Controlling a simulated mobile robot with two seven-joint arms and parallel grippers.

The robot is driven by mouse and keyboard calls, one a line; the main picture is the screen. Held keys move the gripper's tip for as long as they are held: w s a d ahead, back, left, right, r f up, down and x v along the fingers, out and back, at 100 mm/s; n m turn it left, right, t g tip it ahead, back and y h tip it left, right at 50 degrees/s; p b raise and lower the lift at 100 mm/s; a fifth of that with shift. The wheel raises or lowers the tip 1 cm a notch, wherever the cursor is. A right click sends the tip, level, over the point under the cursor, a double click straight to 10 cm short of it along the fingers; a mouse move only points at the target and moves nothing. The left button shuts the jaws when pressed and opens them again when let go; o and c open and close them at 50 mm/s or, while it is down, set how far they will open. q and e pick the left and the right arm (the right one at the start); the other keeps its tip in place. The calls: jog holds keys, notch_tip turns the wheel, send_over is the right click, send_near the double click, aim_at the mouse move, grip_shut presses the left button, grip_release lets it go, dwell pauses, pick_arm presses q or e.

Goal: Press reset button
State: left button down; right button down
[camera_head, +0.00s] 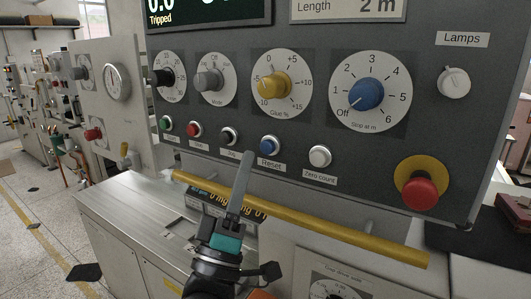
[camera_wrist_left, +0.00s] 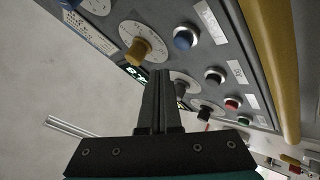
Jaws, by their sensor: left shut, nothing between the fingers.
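The reset button (camera_head: 270,146) is a blue push button in a silver ring on the dark control panel (camera_head: 330,178), above its "Reset" label. It also shows in the left wrist view, where the blue button (camera_wrist_left: 186,38) is up and to the right of the fingertips. My left gripper (camera_head: 246,158) is shut and empty. In the head view its fingertips appear just left of the reset button, below the grey-black button; I cannot tell how far they are from the panel. My right gripper is not in view.
A white button (camera_head: 320,156) sits right of the reset button, and a grey-black button (camera_head: 230,136) sits left of it. A red stop button (camera_head: 420,193) is at the lower right. A yellow bar (camera_head: 310,222) runs across below the panel.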

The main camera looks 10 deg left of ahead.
aim_at(268, 147)
pick_arm(q)
jog(key=shift+w+d, duration=0.25)
jog(key=shift+w, duration=0.45)
jog(key=shift+w+d, duration=0.25)
jog(key=shift+w, duration=0.4)
dwell(1.1)
jog(key=shift+w+d, duration=0.15)
jog(key=shift+w, duration=0.25)
jog(key=shift+w+d, duration=0.15)
jog(key=shift+w, duration=0.25)
dwell(0.6)
dwell(0.3)
jog(key=shift+s+a, duration=0.3)
jog(key=shift+s, duration=0.5)
